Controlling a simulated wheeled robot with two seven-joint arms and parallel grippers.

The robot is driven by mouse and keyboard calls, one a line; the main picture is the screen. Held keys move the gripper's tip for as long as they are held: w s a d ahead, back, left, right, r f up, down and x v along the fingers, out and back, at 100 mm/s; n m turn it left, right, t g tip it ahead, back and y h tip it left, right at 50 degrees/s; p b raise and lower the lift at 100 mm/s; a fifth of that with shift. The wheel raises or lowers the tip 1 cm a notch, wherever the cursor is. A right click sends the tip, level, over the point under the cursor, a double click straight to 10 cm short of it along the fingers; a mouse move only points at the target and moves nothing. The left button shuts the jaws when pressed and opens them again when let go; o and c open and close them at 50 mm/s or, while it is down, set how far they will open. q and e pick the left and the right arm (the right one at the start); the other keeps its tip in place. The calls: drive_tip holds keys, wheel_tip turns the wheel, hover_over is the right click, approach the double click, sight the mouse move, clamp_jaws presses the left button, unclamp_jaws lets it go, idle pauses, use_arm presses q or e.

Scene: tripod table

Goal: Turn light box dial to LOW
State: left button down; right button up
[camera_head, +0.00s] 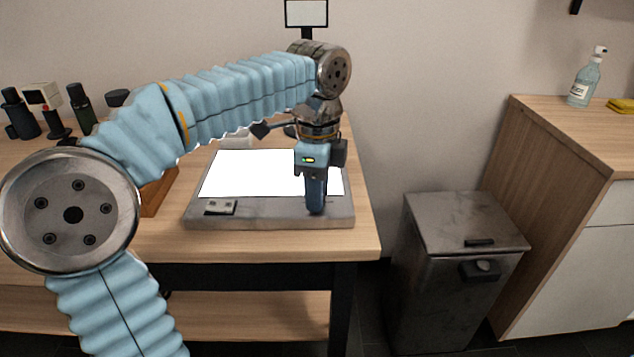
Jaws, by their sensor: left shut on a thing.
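The light box (270,213) lies flat on the wooden table, a grey slab with a bright white lit panel (245,172). A small plate (220,207) sits on its front left rim. My left gripper (316,208) points down at the front right part of the light box, with its fingers together at the front rim. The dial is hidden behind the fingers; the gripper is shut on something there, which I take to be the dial. Its setting cannot be read. My right gripper is not in view.
Dark bottles and small items (45,115) stand at the table's back left. A wooden block (158,190) is left of the light box, partly behind my left arm. A grey bin (460,240) stands right of the table, before a cabinet (570,140) with a spray bottle (585,82).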

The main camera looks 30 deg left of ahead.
use_arm(q)
drive_tip(key=n, duration=0.4)
drive_tip(key=shift+n, duration=0.3)
drive_tip(key=n, duration=1.4)
drive_tip(key=shift+n, duration=0.3)
drive_tip(key=c, duration=0.8)
unclamp_jaws()
drive_tip(key=shift+c, duration=0.2)
